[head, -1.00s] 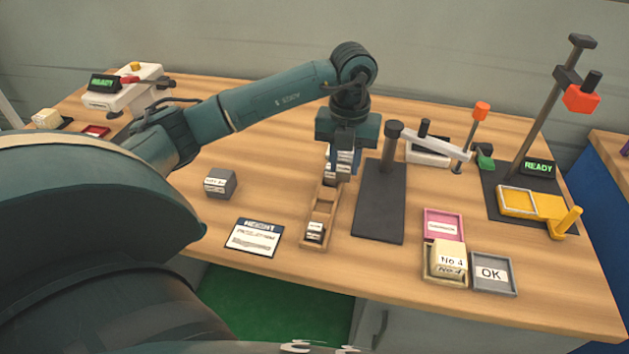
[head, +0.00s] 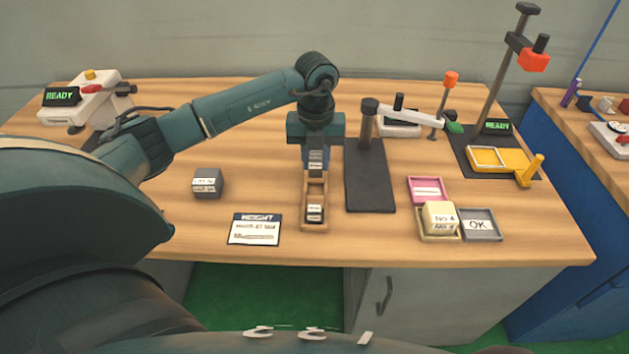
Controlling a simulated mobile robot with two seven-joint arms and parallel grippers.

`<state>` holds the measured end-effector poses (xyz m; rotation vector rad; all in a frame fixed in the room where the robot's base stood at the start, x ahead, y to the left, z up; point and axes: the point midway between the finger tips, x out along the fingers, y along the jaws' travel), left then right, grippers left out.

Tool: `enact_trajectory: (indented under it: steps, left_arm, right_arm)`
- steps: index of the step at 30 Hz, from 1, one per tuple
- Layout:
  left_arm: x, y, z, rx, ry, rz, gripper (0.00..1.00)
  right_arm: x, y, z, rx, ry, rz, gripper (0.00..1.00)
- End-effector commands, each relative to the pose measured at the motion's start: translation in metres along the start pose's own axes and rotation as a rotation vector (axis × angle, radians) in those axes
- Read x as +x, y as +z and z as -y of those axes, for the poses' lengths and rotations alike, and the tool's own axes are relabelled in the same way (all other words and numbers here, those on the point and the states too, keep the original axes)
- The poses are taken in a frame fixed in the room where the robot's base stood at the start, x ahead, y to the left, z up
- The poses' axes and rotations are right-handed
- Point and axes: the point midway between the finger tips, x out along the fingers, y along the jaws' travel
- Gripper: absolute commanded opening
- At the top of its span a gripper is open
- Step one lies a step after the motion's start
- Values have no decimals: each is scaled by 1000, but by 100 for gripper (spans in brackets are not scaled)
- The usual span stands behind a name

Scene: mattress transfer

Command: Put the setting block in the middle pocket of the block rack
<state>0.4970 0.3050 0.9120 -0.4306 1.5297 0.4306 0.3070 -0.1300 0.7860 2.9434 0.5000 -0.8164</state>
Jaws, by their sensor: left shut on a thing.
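The block rack (head: 315,226) is a narrow wooden tray with pockets in a row, running away from me near the table's middle. A dark block with a white label (head: 314,212) sits in its near pocket. The pocket behind that looks empty. My left gripper (head: 315,165) points down over the far part of the rack and is shut on a small labelled block, apparently the setting block (head: 315,157). The fingers hide much of it and the far pocket. I cannot tell whether it touches the rack. My right gripper is not in view.
A grey labelled block (head: 207,183) and a height card (head: 254,229) lie left of the rack. A black-based stand (head: 370,182) is close on its right. Farther right are a pink tray (head: 428,188), a cream No 4 block (head: 439,217) and a grey OK tray (head: 479,225).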

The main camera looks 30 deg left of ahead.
Motion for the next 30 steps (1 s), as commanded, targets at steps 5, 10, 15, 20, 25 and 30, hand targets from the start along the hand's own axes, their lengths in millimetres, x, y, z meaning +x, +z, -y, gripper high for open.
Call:
enact_trajectory:
  steps: [5,10,15,20,25,30]
  left_arm:
    - [20,0,0,-1,-2,1,0]
    - [36,0,0,-1,1,0,0]
    - [58,0,0,0,-1,2,0]
    - [59,1,0,0,-2,4,0]
    - [62,1,0,0,-2,3,0]
    - [63,0,0,0,0,2,37]
  right_arm:
    - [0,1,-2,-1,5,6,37]
    - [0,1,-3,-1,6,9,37]
    - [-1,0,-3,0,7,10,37]
    - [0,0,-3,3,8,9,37]
    - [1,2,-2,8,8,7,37]
    - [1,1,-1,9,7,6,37]
